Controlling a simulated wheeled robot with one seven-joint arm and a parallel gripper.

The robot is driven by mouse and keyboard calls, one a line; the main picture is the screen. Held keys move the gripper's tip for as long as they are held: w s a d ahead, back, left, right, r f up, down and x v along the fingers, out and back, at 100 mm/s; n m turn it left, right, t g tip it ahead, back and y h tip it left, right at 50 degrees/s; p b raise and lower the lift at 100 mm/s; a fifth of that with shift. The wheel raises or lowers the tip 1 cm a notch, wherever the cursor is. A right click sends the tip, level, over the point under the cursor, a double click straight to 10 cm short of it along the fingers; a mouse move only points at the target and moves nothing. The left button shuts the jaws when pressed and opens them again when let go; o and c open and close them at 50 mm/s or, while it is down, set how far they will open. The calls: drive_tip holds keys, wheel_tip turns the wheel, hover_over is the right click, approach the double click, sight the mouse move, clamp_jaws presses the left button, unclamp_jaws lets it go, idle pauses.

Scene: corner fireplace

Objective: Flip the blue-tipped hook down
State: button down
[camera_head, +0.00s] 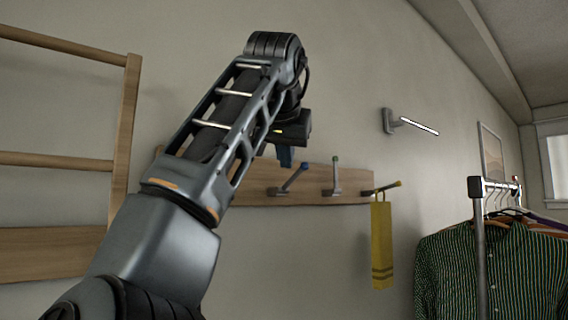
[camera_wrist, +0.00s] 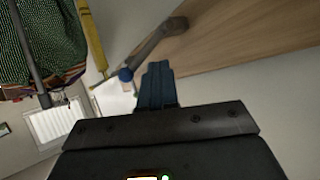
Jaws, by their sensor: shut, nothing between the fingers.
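A wooden rail (camera_head: 235,190) on the wall carries several hooks. The blue-tipped hook (camera_head: 289,181) is a grey arm sticking out from the rail, slanting up to the right to its blue tip. In the wrist view the blue-tipped hook (camera_wrist: 152,43) runs from its mount down to the blue tip, just left of my fingers. My gripper (camera_head: 285,157) is shut and empty, its blue fingers pointing down just above and left of the blue tip. The fingers also show in the wrist view (camera_wrist: 157,84). I cannot tell whether they touch the tip.
A grey hook (camera_head: 336,176) stands upright to the right. A clothes rack with a striped shirt (camera_head: 450,265) stands at right. A wall lamp (camera_head: 390,121) is above the rail. A wooden ladder-like frame (camera_head: 125,135) is at left.

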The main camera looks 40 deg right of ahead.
drive_tip(key=shift+p, duration=0.35)
drive_tip(key=shift+s, duration=0.2)
drive_tip(key=shift+s, duration=0.65)
